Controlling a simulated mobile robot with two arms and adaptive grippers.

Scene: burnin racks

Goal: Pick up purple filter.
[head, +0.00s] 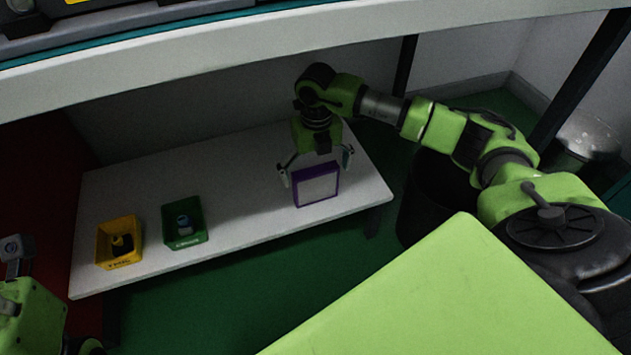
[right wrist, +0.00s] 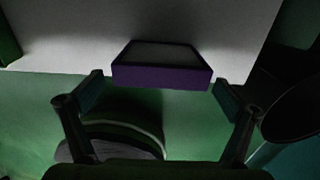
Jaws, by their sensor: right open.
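The purple filter (head: 316,186) is a flat square with a purple frame and a pale face, near the right end of the low white table. It also shows in the right wrist view (right wrist: 160,76), ahead of the fingers. My right gripper (head: 316,165) is open above and around the filter's upper part in the head view. In the right wrist view its fingers (right wrist: 158,92) stand apart on either side of the filter, with gaps on both sides. My left gripper (head: 17,255) shows only in part at the left edge, and its jaws are unclear.
A yellow bin (head: 119,243) and a green bin (head: 185,223) with small items stand on the left of the white table (head: 245,195). A white shelf edge (head: 290,52) crosses above. A dark round bin (head: 432,200) stands right of the table.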

